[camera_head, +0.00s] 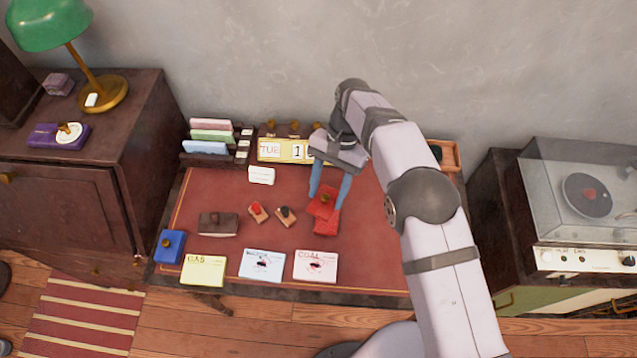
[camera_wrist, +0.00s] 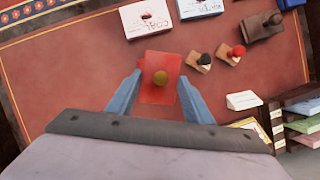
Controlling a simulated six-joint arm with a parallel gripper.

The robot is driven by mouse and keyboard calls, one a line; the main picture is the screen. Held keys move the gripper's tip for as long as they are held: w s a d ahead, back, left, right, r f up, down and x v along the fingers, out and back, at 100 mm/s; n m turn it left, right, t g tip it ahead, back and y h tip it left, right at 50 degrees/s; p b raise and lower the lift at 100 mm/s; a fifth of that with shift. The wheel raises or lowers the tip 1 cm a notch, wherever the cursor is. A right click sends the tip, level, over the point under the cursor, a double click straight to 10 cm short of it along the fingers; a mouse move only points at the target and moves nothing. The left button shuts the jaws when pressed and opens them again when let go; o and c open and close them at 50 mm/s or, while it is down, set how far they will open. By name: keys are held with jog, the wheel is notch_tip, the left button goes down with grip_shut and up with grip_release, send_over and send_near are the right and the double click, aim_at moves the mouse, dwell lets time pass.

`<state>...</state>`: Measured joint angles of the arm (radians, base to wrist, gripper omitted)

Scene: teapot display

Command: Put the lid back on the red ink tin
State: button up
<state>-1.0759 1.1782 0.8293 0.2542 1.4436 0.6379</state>
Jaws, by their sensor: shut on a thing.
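The red lid (camera_head: 321,207) with its brass knob is between the two blue fingers of my gripper (camera_head: 331,192), which is shut on it. In the wrist view the lid (camera_wrist: 158,91) lies between the fingertips of my gripper (camera_wrist: 160,84), knob facing the camera. The red ink tin (camera_head: 326,228) shows just in front of the lid in the head view, partly hidden by it. The lid overlaps the tin in the picture. I cannot tell whether they touch or how large any gap is.
Two small stamps (camera_head: 258,213) (camera_head: 287,215) and a dark blotter (camera_head: 218,223) lie left of the tin. Cards (camera_head: 316,266) line the desk's front edge, with a blue tin (camera_head: 170,246) at the left corner. A calendar (camera_head: 284,150) and letter rack (camera_head: 212,137) stand behind.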

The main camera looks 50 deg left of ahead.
aim_at(328, 207)
jog(key=n, duration=0.2)
jog(key=d+n+h, duration=0.1)
jog(key=shift+s+r+n+t, duration=0.1)
jog(key=shift+r+n+t, duration=0.05)
jog(key=shift+n+t, duration=0.2)
jog(key=shift+a+f+b, duration=0.1)
jog(key=shift+f+b, duration=2.05)
jog(key=shift+f, duration=1.05)
jog(key=shift+f, duration=0.15)
dwell(0.3)
jog(key=o, duration=1.6)
